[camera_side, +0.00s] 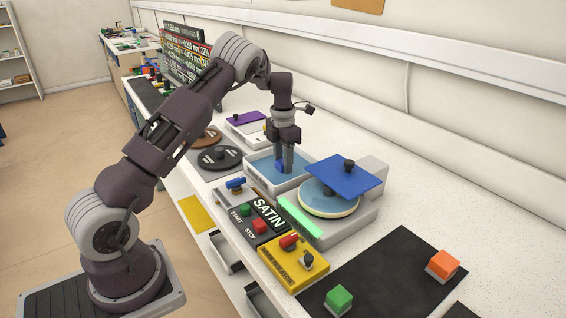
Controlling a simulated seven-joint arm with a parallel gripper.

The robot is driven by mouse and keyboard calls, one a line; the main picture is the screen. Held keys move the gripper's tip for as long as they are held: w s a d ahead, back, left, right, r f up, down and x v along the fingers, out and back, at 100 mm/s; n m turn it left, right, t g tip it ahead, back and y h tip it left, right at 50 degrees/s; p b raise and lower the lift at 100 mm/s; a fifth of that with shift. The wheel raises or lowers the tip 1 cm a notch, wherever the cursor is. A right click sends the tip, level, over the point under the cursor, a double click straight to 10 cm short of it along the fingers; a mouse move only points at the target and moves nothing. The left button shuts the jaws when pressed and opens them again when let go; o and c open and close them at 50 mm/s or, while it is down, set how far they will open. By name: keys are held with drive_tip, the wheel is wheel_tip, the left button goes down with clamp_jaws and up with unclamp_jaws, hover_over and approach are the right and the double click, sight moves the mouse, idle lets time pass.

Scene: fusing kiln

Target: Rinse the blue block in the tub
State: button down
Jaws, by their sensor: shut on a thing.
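The tub (253,182) is a pale, shallow, open box with blue water (263,166) in it, near the middle of the counter. My gripper (285,165) points straight down into the tub and is shut on the blue block (279,166). The block shows only as a small dark blue patch between and beside the fingers, low in the tub at about the water's level. The fingers hide part of it. I cannot tell how deep it sits in the water.
Right of the tub stands the kiln (331,232) with a raised blue lid (344,175). A SATIN button panel (266,212) and a yellow switch box (293,262) are in front. A black mat (385,275) holds an orange block (443,264) and a green block (339,299).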

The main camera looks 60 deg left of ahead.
idle(0.3)
drive_tip(key=shift+r, duration=3.8)
